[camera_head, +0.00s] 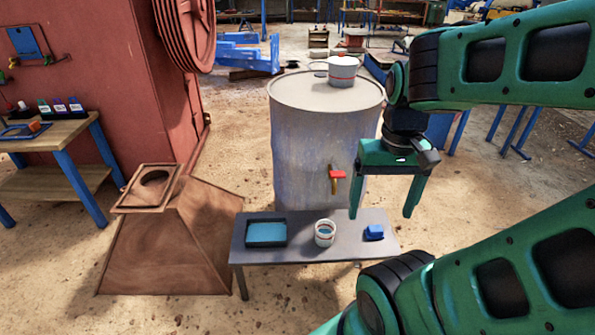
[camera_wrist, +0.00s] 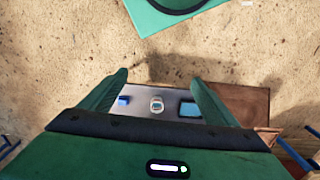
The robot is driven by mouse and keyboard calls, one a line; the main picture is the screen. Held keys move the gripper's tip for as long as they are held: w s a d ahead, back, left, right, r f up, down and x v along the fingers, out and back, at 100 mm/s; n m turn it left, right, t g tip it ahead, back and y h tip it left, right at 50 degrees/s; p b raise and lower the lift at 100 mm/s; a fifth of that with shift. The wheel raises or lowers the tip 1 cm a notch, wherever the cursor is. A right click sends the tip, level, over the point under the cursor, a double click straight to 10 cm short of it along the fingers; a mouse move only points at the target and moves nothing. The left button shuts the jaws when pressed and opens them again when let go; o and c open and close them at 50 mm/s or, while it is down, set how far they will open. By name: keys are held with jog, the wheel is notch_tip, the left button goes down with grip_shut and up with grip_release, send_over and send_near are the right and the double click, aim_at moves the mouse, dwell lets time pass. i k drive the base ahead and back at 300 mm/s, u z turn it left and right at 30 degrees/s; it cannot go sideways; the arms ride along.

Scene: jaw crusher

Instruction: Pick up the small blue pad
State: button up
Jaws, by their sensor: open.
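The small blue pad (camera_head: 374,233) lies on the right part of a low grey bench (camera_head: 290,256). In the wrist view the pad (camera_wrist: 123,100) shows small, just beside the inner edge of the left finger. My gripper (camera_head: 382,214) is open and empty, with its green fingers pointing down. In the head view its fingertips appear just above and on either side of the pad, but the wrist view shows the bench still well away from the fingers. My gripper (camera_wrist: 158,75) spans the bench in the wrist view.
On the bench stand a white cup (camera_head: 325,233) beside the pad and a dark tray with a blue inside (camera_head: 266,233). A large grey drum (camera_head: 310,140) with a red-handled tap (camera_head: 337,175) stands behind. A rusty hopper (camera_head: 160,240) is at the left.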

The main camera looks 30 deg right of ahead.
aim_at(373, 232)
jog(key=z, duration=1.35)
